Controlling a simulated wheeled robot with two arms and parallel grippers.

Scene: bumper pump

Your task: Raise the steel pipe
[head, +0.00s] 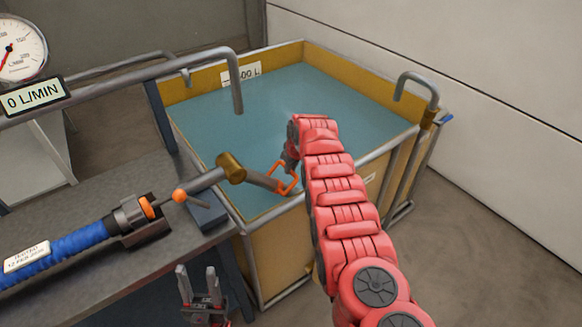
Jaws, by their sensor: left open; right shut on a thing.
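The grey steel pipe (260,180) reaches out from a brass joint (231,167) past the near left rim of the water tank (279,257). It slopes slightly down toward its free end, over the blue water (270,118). An orange loop handle (287,178) is at that end. My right gripper (286,168) comes in from the front right and is shut at the orange handle; its fingers are small and partly hidden by my red arm. My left gripper (197,272) is open and empty at the bottom, fingers pointing up, in front of the bench edge, apart from the pipe.
A grey bench (95,175) on the left carries a blue hose (70,246) clamped behind the pipe. A gauge (16,48) and a "0 L/MIN" display (36,96) are at upper left. A bent outlet pipe (237,85) and another hooked pipe (418,78) hang over the tank. Floor at right is clear.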

